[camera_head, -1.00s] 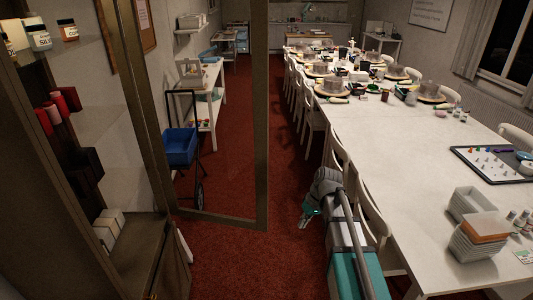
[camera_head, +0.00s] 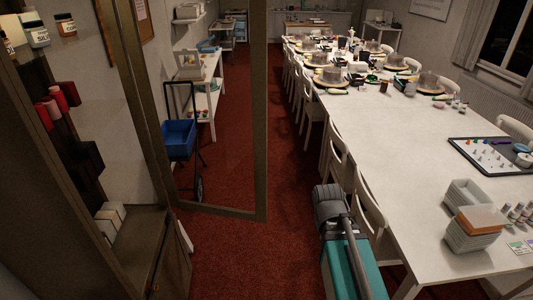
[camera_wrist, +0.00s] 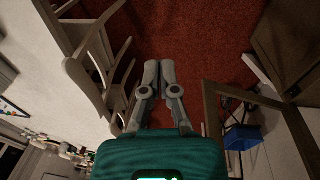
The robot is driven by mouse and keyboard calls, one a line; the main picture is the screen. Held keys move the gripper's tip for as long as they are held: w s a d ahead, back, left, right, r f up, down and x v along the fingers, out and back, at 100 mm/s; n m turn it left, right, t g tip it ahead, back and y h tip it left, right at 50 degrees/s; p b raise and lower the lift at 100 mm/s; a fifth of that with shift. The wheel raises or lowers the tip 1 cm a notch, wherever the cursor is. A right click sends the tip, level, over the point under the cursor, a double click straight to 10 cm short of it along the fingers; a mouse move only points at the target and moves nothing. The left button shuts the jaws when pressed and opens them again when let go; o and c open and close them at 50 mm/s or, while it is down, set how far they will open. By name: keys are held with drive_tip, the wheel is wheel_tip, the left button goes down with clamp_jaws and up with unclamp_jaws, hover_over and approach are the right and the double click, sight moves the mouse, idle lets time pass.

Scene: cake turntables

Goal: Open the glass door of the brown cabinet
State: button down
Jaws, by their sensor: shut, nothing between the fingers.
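The brown cabinet (camera_head: 160,230) stands at the left in the head view, its shelves in view. Its glass door, a brown frame (camera_head: 260,120) around a clear pane, stands swung out from the cabinet over the red floor. In the wrist view the door frame (camera_wrist: 260,97) is to the right of my gripper, with a gap of floor between them. My gripper (camera_wrist: 158,65) is shut and empty, its two fingers close together over the carpet. In the head view the gripper is hidden behind my arm, between the door and the long table.
A long white table (camera_head: 400,165) with white chairs (camera_head: 370,205) along it runs down the right side. A blue bin cart (camera_head: 178,140) shows through the door's glass. Red carpet (camera_head: 290,150) lies open between door and chairs. Jars, red rolls and white boxes sit on the cabinet shelves.

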drive_tip(key=w+n+t+h+b, duration=0.4)
drive_tip(key=w+n, duration=0.2)
drive_tip(key=w, duration=0.2)
drive_tip(key=n+t+y+b, duration=0.3)
drive_tip(key=n+t+b, duration=0.75)
drive_tip(key=n, duration=1.65)
approach(265, 154)
drive_tip(key=s+f+t+p, duration=0.2)
drive_tip(key=s+t, duration=0.1)
drive_tip(key=shift+w+a+g, duration=0.1)
drive_tip(key=shift+w+g, duration=0.15)
drive_tip(key=shift+w, duration=0.1)
drive_tip(key=w, duration=0.4)
drive_tip(key=w+d, duration=0.1)
drive_tip(key=w, duration=0.8)
drive_tip(key=shift+w+d, duration=0.35)
drive_tip(key=shift+d, duration=0.05)
